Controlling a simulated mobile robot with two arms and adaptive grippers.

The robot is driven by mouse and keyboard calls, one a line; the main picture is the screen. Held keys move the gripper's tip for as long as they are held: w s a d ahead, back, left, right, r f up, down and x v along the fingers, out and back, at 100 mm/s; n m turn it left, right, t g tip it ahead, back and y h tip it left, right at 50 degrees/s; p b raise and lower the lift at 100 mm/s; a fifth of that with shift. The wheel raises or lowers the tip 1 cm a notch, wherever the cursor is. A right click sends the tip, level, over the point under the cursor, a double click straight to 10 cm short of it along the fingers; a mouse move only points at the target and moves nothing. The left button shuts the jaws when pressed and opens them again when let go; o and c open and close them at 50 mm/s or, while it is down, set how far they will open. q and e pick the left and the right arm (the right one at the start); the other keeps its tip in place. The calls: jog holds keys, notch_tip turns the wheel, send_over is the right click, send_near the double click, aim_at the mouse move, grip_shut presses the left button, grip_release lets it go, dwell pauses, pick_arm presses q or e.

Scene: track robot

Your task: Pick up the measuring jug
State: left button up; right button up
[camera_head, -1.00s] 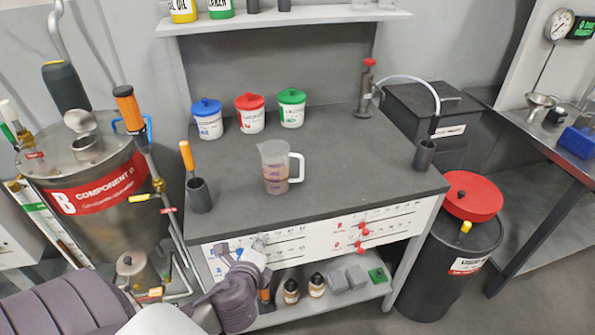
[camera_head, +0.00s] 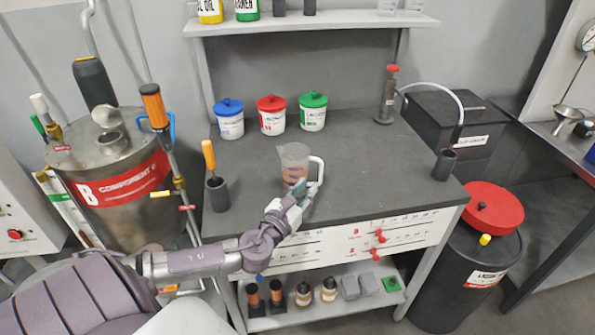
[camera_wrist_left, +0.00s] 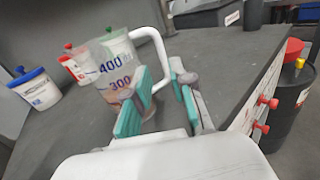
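The measuring jug (camera_head: 293,158) is clear, with a white handle on its right side and some contents inside. It stands upright on the dark worktop (camera_head: 375,165). My left gripper (camera_head: 305,190) is at the jug's front right, by the handle. In the left wrist view, its two teal-padded fingers (camera_wrist_left: 160,98) are apart. The jug's handle (camera_wrist_left: 158,50) reaches down toward the gap between them, and the left finger covers part of the jug (camera_wrist_left: 118,65). I cannot tell whether a finger touches it. My right gripper is not in view.
Blue-, red- and green-lidded tubs (camera_head: 271,116) stand behind the jug. A dark cup with an orange-handled tool (camera_head: 217,192) is to its left. A hand pump (camera_head: 388,95) and a dark cup (camera_head: 444,165) are to the right. Worktop around the jug is clear.

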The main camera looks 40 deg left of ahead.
aim_at(320, 175)
pick_arm(q)
jog(key=w, duration=0.5)
jog(key=w+a+f+p, duration=0.1)
jog(key=w, duration=0.2)
jog(key=shift+w, duration=0.2)
jog(key=shift+s, duration=0.1)
grip_shut()
jog(key=shift+r, duration=0.1)
